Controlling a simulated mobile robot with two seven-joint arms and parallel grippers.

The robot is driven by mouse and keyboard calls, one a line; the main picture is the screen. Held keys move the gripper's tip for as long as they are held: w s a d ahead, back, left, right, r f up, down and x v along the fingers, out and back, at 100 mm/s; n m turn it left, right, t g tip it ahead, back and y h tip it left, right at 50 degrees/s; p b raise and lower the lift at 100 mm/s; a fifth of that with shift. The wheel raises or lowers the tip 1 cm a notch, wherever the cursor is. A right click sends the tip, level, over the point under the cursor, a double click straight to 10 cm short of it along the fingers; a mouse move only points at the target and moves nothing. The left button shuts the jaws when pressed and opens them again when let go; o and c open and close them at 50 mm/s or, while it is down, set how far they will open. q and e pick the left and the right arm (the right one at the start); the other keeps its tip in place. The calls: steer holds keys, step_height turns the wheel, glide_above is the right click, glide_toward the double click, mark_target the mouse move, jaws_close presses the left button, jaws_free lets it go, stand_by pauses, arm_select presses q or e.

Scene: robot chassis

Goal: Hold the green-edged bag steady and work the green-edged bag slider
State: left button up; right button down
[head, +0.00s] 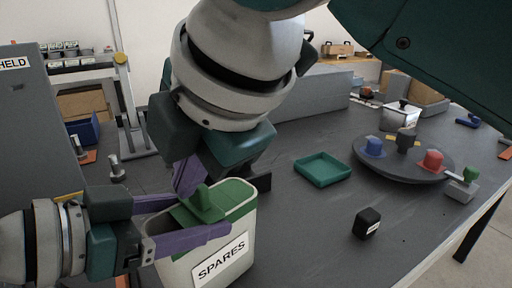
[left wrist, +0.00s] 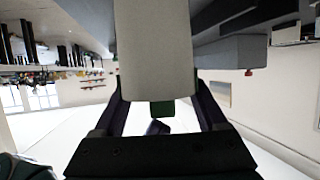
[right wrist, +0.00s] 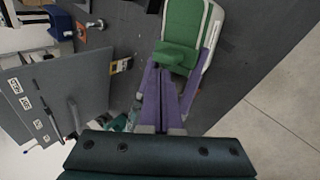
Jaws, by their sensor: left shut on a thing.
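The green-edged bag (head: 215,262) is a pale, upright container labelled SPARES with a green top, standing near the front of the grey table. Its slider (head: 206,203) is a raised green tab on the top; it also shows in the right wrist view (right wrist: 176,55). My left gripper (head: 190,222) is shut on the bag from the left, one finger along each side. The bag's pale wall (left wrist: 155,50) fills the space between its fingers in the left wrist view. My right gripper (right wrist: 160,72) comes from above with its fingers together, tips close beside the slider; contact is unclear.
A green tray (head: 322,170), a small black labelled block (head: 367,223) and a round grey turntable (head: 402,163) with coloured pieces stand to the right. A grey cabinet (head: 30,130) stands at the left. The table between bag and black block is clear.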

mark_target(218, 211)
steer(key=shift+f, duration=0.85)
steer(key=shift+w+d, duration=0.15)
stand_by(1.3)
steer(key=shift+w+d, duration=1.4)
steer(key=shift+w, duration=0.25)
steer(key=shift+a, duration=0.1)
steer(key=shift+s+a, duration=0.35)
steer(key=shift+s, duration=0.15)
step_height(218, 211, up, 7)
stand_by(0.5)
